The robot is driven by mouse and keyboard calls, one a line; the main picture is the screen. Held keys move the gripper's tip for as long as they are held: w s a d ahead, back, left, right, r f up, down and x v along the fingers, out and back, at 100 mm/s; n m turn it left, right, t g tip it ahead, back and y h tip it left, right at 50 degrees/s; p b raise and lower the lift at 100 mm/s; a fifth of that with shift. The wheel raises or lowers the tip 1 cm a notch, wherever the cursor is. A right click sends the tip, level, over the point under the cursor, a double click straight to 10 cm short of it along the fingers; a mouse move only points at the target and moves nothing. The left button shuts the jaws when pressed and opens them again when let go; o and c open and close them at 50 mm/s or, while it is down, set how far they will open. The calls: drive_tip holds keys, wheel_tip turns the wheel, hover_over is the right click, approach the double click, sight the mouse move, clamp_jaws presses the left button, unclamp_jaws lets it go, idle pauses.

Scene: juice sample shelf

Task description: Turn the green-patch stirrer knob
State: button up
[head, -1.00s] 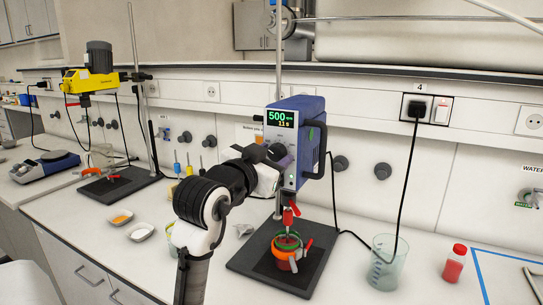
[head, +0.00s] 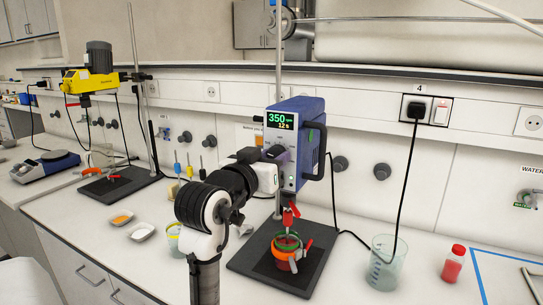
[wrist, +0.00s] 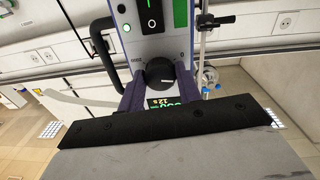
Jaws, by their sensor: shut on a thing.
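The blue stirrer (head: 308,130) hangs on a stand, its display (head: 280,120) reading 350 rpm and 12 s. The stirrer also shows in the wrist view (wrist: 153,45), display at the bottom, with a green patch (wrist: 180,14) on its face. The dark round knob (wrist: 160,74) sits in the middle of that face, a pale mark on it. It shows small in the head view (head: 276,152). My gripper (wrist: 160,84) is at the stirrer's front, shut on the knob. The fingertips' contact is partly hidden.
A glass beaker (head: 383,270) and a red-filled bottle (head: 454,264) stand to the right. A yellow stirrer (head: 90,80) stands at the left.

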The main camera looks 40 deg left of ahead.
drive_tip(key=n+p, duration=0.2)
drive_tip(key=n, duration=0.2)
drive_tip(key=shift+r+n, duration=0.1)
drive_tip(key=shift+n, duration=0.2)
drive_tip(key=shift+n+p, duration=0.6)
drive_tip(key=shift+n, duration=1.1)
drive_tip(key=o, duration=1)
drive_tip(key=s+d+b, duration=0.3)
drive_tip(key=s+b, duration=0.1)
drive_tip(key=s, duration=0.9)
drive_tip(key=shift+s+f, duration=0.25)
drive_tip(key=shift+f, duration=0.1)
